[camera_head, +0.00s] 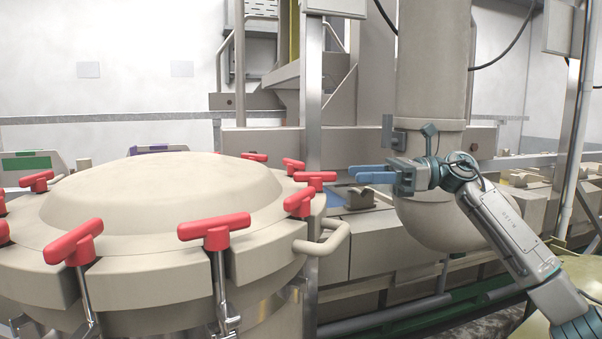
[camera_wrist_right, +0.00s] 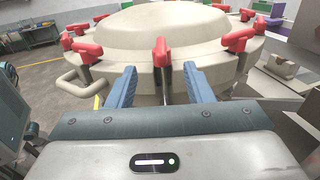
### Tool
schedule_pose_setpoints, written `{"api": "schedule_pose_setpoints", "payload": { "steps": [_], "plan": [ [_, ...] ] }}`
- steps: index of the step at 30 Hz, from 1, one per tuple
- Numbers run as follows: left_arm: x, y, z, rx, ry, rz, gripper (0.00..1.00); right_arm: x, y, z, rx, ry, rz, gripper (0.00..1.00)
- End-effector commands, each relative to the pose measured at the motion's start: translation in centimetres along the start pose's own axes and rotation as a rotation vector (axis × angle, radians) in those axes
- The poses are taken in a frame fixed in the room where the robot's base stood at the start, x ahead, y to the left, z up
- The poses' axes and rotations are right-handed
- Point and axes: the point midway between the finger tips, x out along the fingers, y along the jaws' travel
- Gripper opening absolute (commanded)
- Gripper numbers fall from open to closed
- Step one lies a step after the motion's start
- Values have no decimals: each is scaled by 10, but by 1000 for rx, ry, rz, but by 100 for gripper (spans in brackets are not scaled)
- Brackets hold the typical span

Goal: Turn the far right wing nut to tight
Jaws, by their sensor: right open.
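Red T-shaped wing nuts ring the domed beige lid (camera_head: 165,190) of a barrel. The rightmost red wing nut (camera_head: 316,177) stands at the right rim, its handle lying roughly sideways in the head view. My right gripper (camera_head: 359,174) is to the right of it, apart from it, with blue fingers pointing left at it. In the right wrist view, a red wing nut (camera_wrist_right: 161,50) on its bolt stands ahead between the two open, empty blue fingers (camera_wrist_right: 160,76). My left gripper is not in view.
Another red wing nut (camera_head: 299,203) stands close in front of the rightmost one. A beige bent handle (camera_head: 325,240) sticks out of the barrel's right side below. A metal post (camera_head: 312,90) rises behind the rim, and a large beige pipe (camera_head: 433,70) stands behind my right arm.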

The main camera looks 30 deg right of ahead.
Motion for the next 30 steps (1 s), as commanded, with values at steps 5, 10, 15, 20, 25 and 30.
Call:
{"api": "schedule_pose_setpoints", "payload": {
  "steps": [5, 10, 15, 20, 25, 30],
  "plan": [
    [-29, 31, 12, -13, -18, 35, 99, 30, 0, 6, 4, -4, 5, 47],
    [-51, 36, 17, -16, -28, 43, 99, 61, 1, 7, 4, -5, 5, 47],
    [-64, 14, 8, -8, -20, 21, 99, 84, 1, 4, 5, -5, 4, 47],
    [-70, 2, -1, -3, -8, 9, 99, 96, 1, 2, 4, -4, 3, 47],
    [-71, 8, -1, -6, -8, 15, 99, 100, 0, 0, 3, -3, 1, 47],
    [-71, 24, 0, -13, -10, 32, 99, 100, 0, 0, 4, -3, 1, 47]
  ]
}}
